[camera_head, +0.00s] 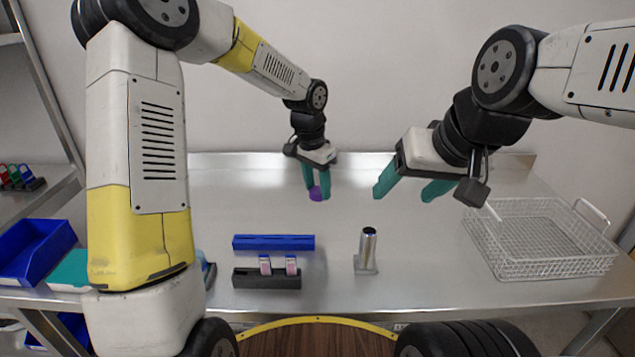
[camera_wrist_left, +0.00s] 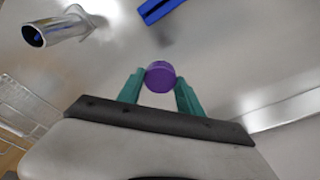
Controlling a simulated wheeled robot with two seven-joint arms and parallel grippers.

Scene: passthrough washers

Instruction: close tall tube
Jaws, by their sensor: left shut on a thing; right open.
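The tall tube (camera_head: 367,250) is a shiny metal cylinder standing upright on a small foot on the steel table. It also shows in the left wrist view (camera_wrist_left: 62,28), with its dark open top facing the camera. My left gripper (camera_head: 317,190) is shut on a purple cap (camera_head: 316,194) and holds it above the back of the table, behind and left of the tube. The round cap (camera_wrist_left: 160,77) sits between the teal fingertips in the left wrist view. My right gripper (camera_head: 408,190) is open and empty, above the table behind and right of the tube.
A blue rack (camera_head: 273,242) and a black rack (camera_head: 250,279) with two small pink-and-white items lie left of the tube. A wire basket (camera_head: 545,270) stands at the right. A blue bin (camera_head: 35,252) is at the far left. The table between tube and basket is clear.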

